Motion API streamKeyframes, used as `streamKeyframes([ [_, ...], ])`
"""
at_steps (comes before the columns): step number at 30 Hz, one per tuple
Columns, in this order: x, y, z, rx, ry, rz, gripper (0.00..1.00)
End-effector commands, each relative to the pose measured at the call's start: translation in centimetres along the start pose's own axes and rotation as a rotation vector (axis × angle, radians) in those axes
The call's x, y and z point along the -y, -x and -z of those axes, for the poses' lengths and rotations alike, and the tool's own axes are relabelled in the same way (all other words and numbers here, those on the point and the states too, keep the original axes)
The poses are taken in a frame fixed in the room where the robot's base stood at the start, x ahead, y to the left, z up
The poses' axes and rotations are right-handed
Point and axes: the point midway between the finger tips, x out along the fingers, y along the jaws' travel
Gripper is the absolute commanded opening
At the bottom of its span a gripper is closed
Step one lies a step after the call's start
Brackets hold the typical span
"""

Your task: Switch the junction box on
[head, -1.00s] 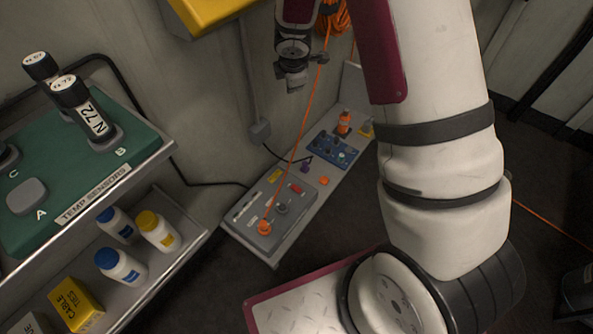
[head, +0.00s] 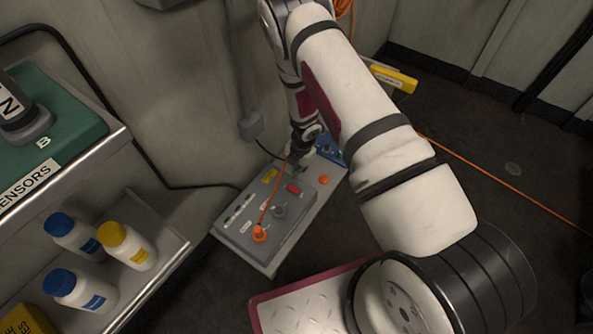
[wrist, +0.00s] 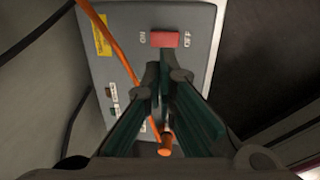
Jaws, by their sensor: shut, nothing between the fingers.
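The junction box is a grey box (head: 237,232) on the low bench in the head view; its grey face (wrist: 128,15) fills the upper middle of the wrist view. It carries a red rocker switch (head: 293,188), also seen in the wrist view (wrist: 164,40), with small white labels at both ends, seemingly ON at left and OFF at right. I cannot tell which side is pressed. My gripper (head: 297,168) is above the box's far end. In the wrist view its fingertips (wrist: 165,72) are shut and empty, just below the switch; contact cannot be told.
An orange plug (head: 259,233) with an orange cable (wrist: 122,52) stands on the box, the cable passing close to my gripper. A grey knob (head: 279,211) is beside it. A shelf with bottles (head: 128,246) is at left. A blue panel (head: 330,149) lies behind my gripper.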

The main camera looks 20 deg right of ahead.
Motion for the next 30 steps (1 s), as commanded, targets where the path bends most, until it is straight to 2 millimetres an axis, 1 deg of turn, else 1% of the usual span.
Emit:
streamKeyframes([
  [1, 0.1, -1.4, 0.0, -0.002, -0.001, 0.000, 0.00],
  [6, 0.1, -4.9, 0.0, -0.001, -0.002, 0.001, 0.00],
  [12, 0.0, -8.3, 0.0, 0.000, -0.002, -0.001, 0.00],
  [15, 0.0, -9.5, 0.0, 0.000, -0.001, -0.001, 0.00],
  [21, 0.0, -10.6, 0.0, 0.000, -0.002, -0.001, 0.00],
  [30, 0.0, -10.6, 0.0, 0.001, -0.002, -0.001, 0.00],
])
